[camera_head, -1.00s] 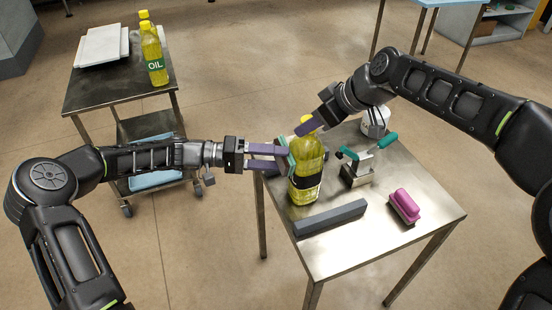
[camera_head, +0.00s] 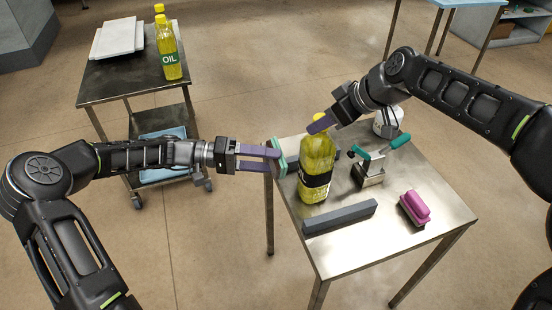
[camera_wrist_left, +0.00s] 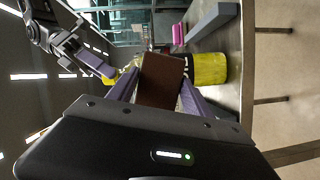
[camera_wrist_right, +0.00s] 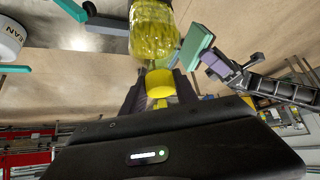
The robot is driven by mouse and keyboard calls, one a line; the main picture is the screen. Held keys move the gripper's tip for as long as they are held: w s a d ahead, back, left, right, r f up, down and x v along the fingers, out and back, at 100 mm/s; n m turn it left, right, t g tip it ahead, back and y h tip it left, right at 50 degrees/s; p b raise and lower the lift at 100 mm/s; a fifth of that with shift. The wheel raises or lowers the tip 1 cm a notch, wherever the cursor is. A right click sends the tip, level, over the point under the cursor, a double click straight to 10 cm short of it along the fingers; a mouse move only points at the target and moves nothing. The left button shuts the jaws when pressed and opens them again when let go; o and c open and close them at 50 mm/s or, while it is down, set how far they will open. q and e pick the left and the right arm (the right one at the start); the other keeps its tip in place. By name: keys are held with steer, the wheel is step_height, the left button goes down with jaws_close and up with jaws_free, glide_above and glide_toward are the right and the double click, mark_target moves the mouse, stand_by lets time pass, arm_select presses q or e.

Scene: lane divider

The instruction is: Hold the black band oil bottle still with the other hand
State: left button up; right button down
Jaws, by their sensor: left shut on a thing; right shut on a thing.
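The black band oil bottle (camera_head: 317,160) stands upright on the steel table, yellow with a black band and yellow cap. My right gripper (camera_head: 322,122) comes from the right and is shut on its top; in the right wrist view the yellow cap (camera_wrist_right: 160,84) sits between the fingers. My left gripper (camera_head: 273,159) is shut on a flat block (camera_head: 280,159), green at its edge in the head view. The block's face looks brown in the left wrist view (camera_wrist_left: 160,80). The block is left of the bottle, with a small gap showing between them.
On the steel table (camera_head: 345,250) are a long grey bar (camera_head: 340,217), a pink-handled brush (camera_head: 414,208), a teal-handled tool (camera_head: 370,168) and a white container (camera_head: 388,122). A dark cart (camera_head: 125,78) at the back left holds more oil bottles (camera_head: 170,55) and white boards (camera_head: 115,38).

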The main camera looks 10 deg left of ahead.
steer(key=c, duration=0.9)
jaws_free()
steer(key=shift+o, duration=0.2)
steer(key=v, duration=1.2)
steer(key=shift+d, duration=0.1)
